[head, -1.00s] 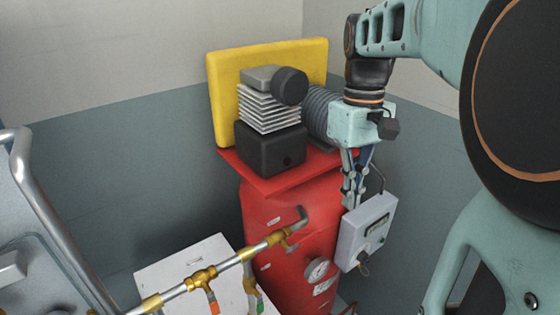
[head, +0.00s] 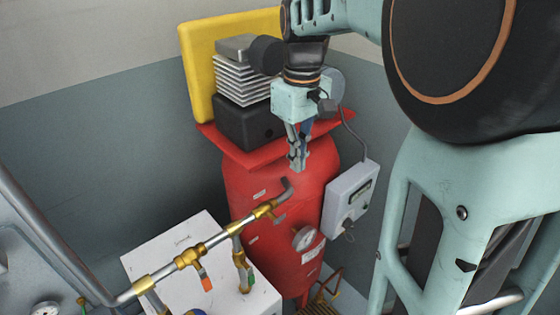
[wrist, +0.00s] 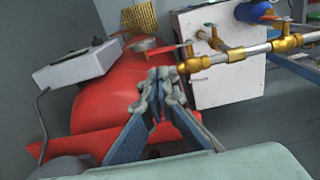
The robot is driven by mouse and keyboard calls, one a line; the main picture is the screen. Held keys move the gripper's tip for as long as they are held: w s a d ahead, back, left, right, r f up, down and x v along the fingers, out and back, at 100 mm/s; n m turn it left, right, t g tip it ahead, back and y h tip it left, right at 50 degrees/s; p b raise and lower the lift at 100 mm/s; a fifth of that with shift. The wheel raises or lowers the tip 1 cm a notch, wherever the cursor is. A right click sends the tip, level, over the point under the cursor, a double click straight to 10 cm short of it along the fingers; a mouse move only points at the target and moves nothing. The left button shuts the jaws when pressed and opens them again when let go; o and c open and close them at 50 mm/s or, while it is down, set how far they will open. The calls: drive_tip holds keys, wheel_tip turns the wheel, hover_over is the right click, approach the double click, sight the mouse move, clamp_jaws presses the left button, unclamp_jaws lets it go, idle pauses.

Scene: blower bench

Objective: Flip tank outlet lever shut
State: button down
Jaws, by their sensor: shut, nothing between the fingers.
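The red tank (head: 275,195) stands upright below the compressor. Its outlet pipe (head: 285,189) leaves near the top through a grey elbow and meets a brass valve (head: 265,209). In the wrist view the brass valve (wrist: 193,64) lies just right of the fingertips. My gripper (head: 298,165) is shut and empty, pointing down just above the elbow in the head view. It also shows in the wrist view (wrist: 160,76), apart from the valve.
A grey control box (head: 350,192) and a gauge (head: 304,238) are on the tank's right side. The black compressor block (head: 247,122) stands behind.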

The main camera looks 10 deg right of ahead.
sight(295, 206)
wheel_tip(295, 206, down, 11)
drive_tip(key=shift+f, duration=0.15)
